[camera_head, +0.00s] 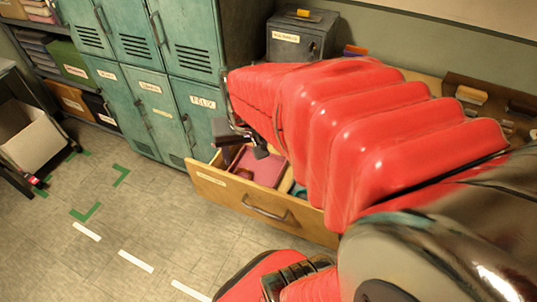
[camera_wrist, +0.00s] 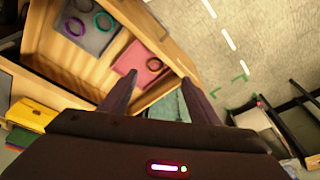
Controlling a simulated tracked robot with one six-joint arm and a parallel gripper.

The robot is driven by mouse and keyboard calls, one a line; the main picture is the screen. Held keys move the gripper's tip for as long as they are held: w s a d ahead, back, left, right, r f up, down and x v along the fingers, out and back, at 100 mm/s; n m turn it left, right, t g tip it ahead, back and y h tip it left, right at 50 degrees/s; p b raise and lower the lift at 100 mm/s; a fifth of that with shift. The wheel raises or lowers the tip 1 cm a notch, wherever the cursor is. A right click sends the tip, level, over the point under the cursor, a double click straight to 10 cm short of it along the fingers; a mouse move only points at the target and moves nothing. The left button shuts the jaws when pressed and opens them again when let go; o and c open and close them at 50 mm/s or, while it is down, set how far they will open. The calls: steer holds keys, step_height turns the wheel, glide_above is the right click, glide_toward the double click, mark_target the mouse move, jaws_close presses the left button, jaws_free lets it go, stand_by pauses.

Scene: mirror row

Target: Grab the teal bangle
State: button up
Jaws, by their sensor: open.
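The teal bangle (camera_wrist: 97,22) looks green-teal in the wrist view. It lies on a grey mat (camera_wrist: 88,38) in the open wooden drawer, at the upper left. A bit of teal (camera_head: 298,190) also shows in the drawer in the head view, mostly hidden by my red arm. My gripper (camera_wrist: 160,78) is open and empty, its two fingers spread. It is over the locker-side end of the drawer, near the pink mat and apart from the teal bangle. It also shows in the head view (camera_head: 243,146), partly hidden by my arm.
A purple bangle (camera_wrist: 75,27) and a dark bangle share the grey mat. A pink mat (camera_wrist: 135,57) holds dark bangles. The drawer front (camera_head: 235,198) and walls surround them. Green lockers (camera_head: 150,90) stand beside the drawer. The floor in front is clear.

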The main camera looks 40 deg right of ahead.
steer(key=s+d+f+m+g, duration=0.1)
steer(key=s+d+f+m, duration=0.1)
steer(key=d+f, duration=0.3)
steer(key=s+d+f+m+g, duration=0.1)
steer(key=s+d+f+m, duration=0.2)
steer(key=d+f, duration=0.2)
steer(key=s+d+f+m+g+y, duration=0.1)
steer(key=s+d+f+m, duration=0.1)
steer(key=d+f, duration=0.3)
steer(key=d, duration=0.2)
steer(key=shift+s+d+f, duration=0.25)
steer(key=shift+d+f, duration=0.05)
steer(key=shift+d, duration=0.1)
steer(key=shift+f, duration=4.3)
steer(key=shift+s+a+f, duration=0.15)
steer(key=shift+f, duration=2.45)
steer(key=shift+c, duration=0.4)
